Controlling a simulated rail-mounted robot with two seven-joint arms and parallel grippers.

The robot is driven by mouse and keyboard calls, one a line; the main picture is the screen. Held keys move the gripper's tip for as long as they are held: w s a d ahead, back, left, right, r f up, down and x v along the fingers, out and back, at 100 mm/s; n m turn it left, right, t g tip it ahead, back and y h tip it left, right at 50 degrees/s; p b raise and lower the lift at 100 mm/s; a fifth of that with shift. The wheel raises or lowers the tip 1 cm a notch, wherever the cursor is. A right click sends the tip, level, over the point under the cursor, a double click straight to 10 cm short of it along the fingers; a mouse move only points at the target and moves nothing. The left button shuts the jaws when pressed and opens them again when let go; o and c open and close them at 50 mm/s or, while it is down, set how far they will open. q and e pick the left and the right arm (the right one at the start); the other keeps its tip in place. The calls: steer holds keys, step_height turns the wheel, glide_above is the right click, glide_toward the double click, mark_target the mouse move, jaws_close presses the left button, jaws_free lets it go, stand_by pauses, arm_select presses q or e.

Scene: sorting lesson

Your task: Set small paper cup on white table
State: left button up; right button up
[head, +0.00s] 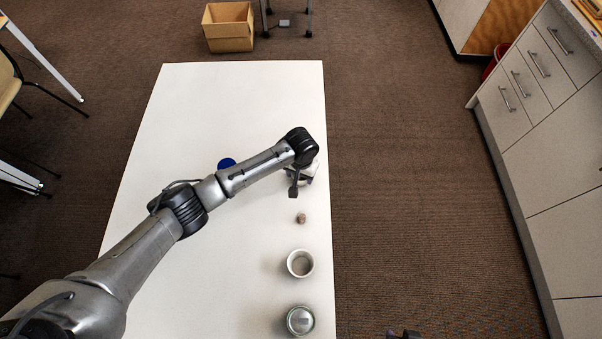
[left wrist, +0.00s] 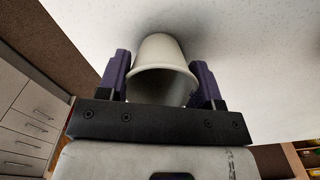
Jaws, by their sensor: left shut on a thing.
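The small paper cup (left wrist: 163,52) is plain off-white and sits between the two purple fingers of my left gripper (left wrist: 161,66) in the left wrist view. The gripper is shut on its sides. Its open mouth faces the palm and its base points toward the white table (head: 215,265). A soft shadow lies by the base; I cannot tell whether it touches the table. In the head view my left gripper (head: 298,182) is over the table's right side, and the arm mostly hides the cup. A dark piece at the bottom edge, perhaps my right gripper (head: 404,334), is barely in view.
Along the table's right edge are a small brown object (head: 301,218), a white open cup (head: 300,264) and a greenish can (head: 300,320). A blue round object (head: 227,163) is partly behind my arm. A cardboard box (head: 229,28) stands on the floor beyond. The table's far end is clear.

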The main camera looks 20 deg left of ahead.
arm_select(q)
steer(key=o, duration=0.9)
steer(key=shift+f, duration=0.1)
step_height(320, 180, up, 12)
steer(key=p, duration=0.3)
steer(key=shift+r, duration=0.2)
